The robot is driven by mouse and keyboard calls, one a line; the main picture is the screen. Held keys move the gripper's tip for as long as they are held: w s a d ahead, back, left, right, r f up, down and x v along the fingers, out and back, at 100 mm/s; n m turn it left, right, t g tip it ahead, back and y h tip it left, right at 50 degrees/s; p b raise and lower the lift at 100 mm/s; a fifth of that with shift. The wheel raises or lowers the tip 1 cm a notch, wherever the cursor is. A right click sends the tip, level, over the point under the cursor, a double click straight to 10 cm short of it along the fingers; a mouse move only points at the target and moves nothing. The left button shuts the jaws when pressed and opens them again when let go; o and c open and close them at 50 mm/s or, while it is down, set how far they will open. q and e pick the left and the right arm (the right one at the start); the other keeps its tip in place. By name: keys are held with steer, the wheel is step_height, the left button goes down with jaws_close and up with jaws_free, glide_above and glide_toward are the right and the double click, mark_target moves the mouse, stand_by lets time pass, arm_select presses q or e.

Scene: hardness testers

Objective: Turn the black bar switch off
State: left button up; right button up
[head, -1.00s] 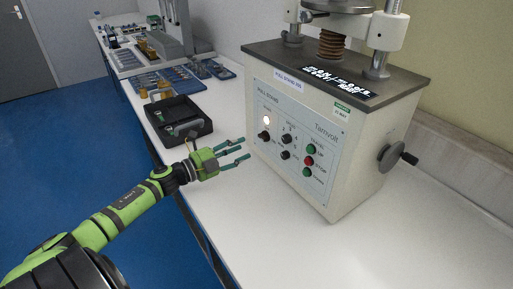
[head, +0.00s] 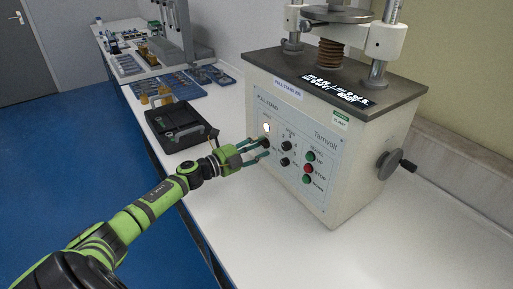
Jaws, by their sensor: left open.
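The pull stand tester's front panel (head: 325,150) faces me and carries the controls. The black bar switch (head: 265,143) sits at the panel's left, just below a lit round lamp (head: 267,128). My left gripper (head: 263,148) is open in front of it, one finger above and one below the switch. The fingers partly cover the switch, so I cannot tell whether they touch it. My right gripper is not in view.
Two smaller black knobs (head: 285,147) and green and red buttons (head: 308,169) lie to the right on the same panel. A hand wheel (head: 390,166) sticks out of the tester's right side. A black tray (head: 180,125) stands behind my left arm. The white bench (head: 265,220) in front is clear.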

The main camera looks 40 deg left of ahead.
arm_select(q)
jaws_close()
steer(key=shift+r+n+p, duration=0.15)
steer(key=shift+n+p, duration=0.65)
steer(key=shift+n, duration=0.2)
steer(key=n+p, duration=0.2)
steer(key=n, duration=0.2)
steer(key=shift+d+p, duration=0.1)
steer(key=shift+p, duration=0.25)
steer(key=n+p, duration=0.2)
steer(key=n, duration=0.4)
steer(key=shift+n, duration=0.3)
steer(key=n+p, duration=0.1)
steer(key=n, duration=0.4)
steer(key=shift+d, duration=0.1)
steer(key=shift+n+p, duration=0.3)
